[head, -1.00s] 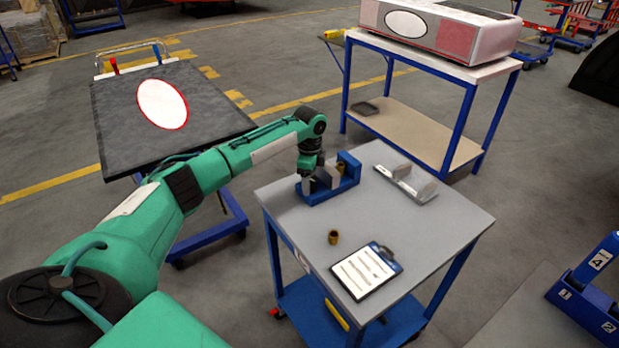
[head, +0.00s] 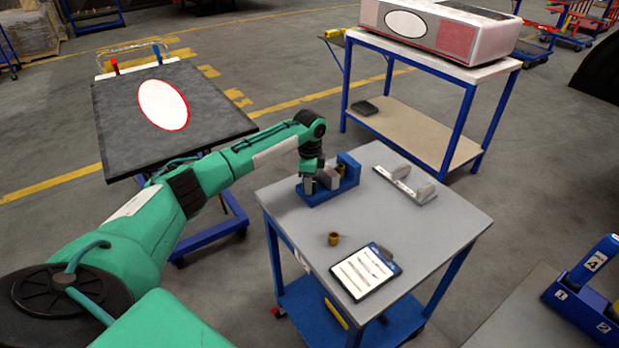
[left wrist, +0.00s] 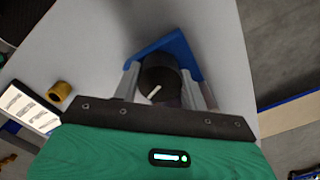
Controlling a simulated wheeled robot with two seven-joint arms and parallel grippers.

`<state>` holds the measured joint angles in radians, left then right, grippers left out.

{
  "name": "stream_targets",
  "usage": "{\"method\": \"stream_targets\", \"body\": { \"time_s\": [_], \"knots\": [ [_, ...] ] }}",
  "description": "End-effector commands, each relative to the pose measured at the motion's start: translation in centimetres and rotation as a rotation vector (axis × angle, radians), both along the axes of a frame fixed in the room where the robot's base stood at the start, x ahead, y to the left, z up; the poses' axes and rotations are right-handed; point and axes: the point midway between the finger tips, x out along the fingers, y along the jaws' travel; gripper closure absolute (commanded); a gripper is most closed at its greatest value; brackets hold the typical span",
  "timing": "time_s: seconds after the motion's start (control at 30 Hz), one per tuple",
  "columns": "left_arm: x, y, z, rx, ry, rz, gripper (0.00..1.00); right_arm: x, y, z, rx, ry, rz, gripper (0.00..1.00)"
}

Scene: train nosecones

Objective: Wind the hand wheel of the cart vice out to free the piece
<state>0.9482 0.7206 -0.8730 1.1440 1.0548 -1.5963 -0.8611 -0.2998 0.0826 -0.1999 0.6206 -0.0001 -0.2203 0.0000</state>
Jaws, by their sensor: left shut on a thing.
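The blue cart vice (head: 345,184) stands at the back left of the grey cart top. In the left wrist view its blue body (left wrist: 177,45) lies behind the dark hand wheel (left wrist: 160,80), which has a white mark. My left gripper (head: 308,184) is at the left end of the vice. In the left wrist view my left gripper (left wrist: 165,85) has its fingers on either side of the wheel and is shut on it. A brass piece (head: 341,170) shows in the vice, partly hidden by the grey jaw. My right gripper is not in view.
A loose brass bush (head: 333,239) and a clipboard (head: 366,270) lie on the cart top (head: 440,225). A grey metal bracket (head: 406,184) lies at its back right. A dark panel (head: 200,105) stands left, beyond my arm.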

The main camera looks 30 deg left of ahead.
Motion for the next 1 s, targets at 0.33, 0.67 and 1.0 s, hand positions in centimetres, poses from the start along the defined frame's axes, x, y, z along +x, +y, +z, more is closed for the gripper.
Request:
{"method": "stream_targets", "body": {
  "time_s": [0.33, 0.67, 1.0],
  "knots": [
    [-0.1, -0.1, 0.6, -0.003, 0.004, 0.288, 0.80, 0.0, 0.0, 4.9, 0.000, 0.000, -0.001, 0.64],
    [-0.1, -0.1, 0.5, -0.002, 0.003, 0.601, 0.80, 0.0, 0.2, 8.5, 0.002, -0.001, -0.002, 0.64],
    [0.0, -0.1, 0.4, -0.002, 0.002, 0.864, 0.80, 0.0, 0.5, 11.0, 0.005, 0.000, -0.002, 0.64]
  ]
}}
